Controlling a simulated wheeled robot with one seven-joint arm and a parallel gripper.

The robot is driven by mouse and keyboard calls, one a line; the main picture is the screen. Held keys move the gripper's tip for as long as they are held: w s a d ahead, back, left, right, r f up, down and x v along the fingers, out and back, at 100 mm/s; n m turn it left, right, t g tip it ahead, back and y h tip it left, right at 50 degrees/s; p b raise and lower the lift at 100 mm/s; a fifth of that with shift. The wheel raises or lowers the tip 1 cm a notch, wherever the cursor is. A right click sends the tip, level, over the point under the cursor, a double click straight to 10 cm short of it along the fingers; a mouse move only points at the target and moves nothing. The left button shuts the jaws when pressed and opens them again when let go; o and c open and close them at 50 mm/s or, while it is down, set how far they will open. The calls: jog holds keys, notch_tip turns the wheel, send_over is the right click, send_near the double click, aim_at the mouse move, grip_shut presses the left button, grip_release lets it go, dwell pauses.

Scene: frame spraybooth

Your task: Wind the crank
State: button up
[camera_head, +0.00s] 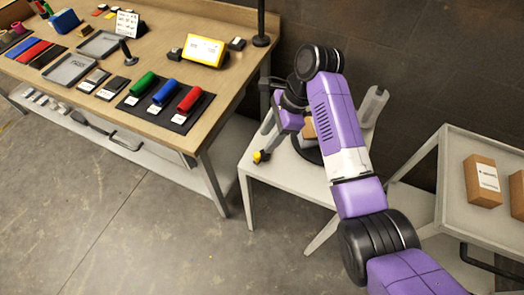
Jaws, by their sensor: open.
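My gripper (268,138) hangs at the end of my purple arm, over the left part of a small white table (264,176). Its fingers point down and left and appear apart, with nothing seen held between them. A small yellow and black knob-like piece (261,156) shows just below the fingertips at the table's left edge. It may be the crank's handle, but I cannot tell whether the fingers touch it. A black round base (308,153) and a grey upright part (374,106) stand on this table, mostly hidden behind my arm. The rest of the crank is not clear.
A wooden workbench (225,98) at left holds red, blue and green rolls, trays and a yellow-framed display (203,51). A grey cart (452,190) with cardboard boxes (483,181) stands at right. The floor (120,220) in front is clear.

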aim_at(257, 155)
jog(key=shift+x, duration=3.95)
jog(key=shift+c, duration=0.2)
grip_shut()
